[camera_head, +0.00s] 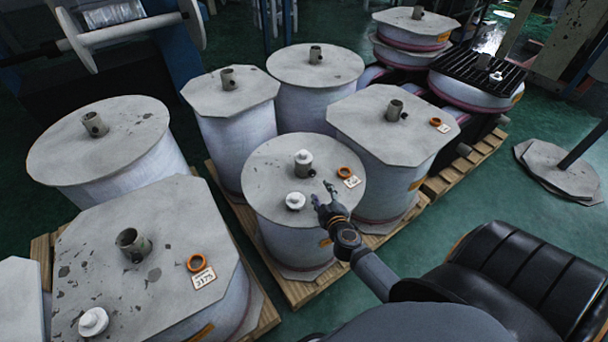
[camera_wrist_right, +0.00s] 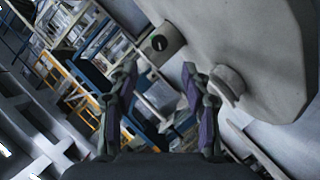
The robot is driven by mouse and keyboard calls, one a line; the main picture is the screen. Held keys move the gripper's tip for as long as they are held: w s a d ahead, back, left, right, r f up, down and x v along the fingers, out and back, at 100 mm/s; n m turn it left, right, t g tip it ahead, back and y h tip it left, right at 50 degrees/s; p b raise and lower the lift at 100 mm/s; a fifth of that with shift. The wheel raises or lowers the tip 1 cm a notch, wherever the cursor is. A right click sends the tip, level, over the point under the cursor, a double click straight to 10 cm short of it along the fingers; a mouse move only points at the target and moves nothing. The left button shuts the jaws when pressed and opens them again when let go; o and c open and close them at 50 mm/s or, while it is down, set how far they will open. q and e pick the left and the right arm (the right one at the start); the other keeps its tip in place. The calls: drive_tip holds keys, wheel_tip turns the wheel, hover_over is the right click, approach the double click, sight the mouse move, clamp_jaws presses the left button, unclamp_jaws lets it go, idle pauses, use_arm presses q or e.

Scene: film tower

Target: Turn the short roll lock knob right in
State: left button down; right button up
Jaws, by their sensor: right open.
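The short roll (camera_head: 262,205) stands on a pallet in the middle of the head view, with a grey round lid. A core stub with a white cap (camera_head: 303,158) rises from its lid, and a small dark knob (camera_head: 311,173) shows at the stub's side. A loose-looking white cap (camera_head: 295,201) sits on the lid nearer to me. My right gripper (camera_head: 324,192) is open and empty, over the lid's right part, just right of the white cap and below the knob. In the right wrist view the open fingers (camera_wrist_right: 159,68) point toward a grey block with a dark round part (camera_wrist_right: 160,43). My left gripper is out of view.
An orange ring (camera_head: 344,172) and a number tag (camera_head: 351,181) lie on the same lid, close behind my gripper. Taller rolls (camera_head: 395,135) stand behind and around. A black seat (camera_head: 525,280) is at lower right.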

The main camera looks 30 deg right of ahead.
sight(313, 175)
drive_tip(key=b+x, duration=0.3)
drive_tip(key=x, duration=0.6)
drive_tip(key=shift+w+f, duration=0.15)
drive_tip(key=shift+w+d+b, duration=0.2)
drive_tip(key=shift+w+b, duration=0.15)
drive_tip(key=shift+w, duration=0.25)
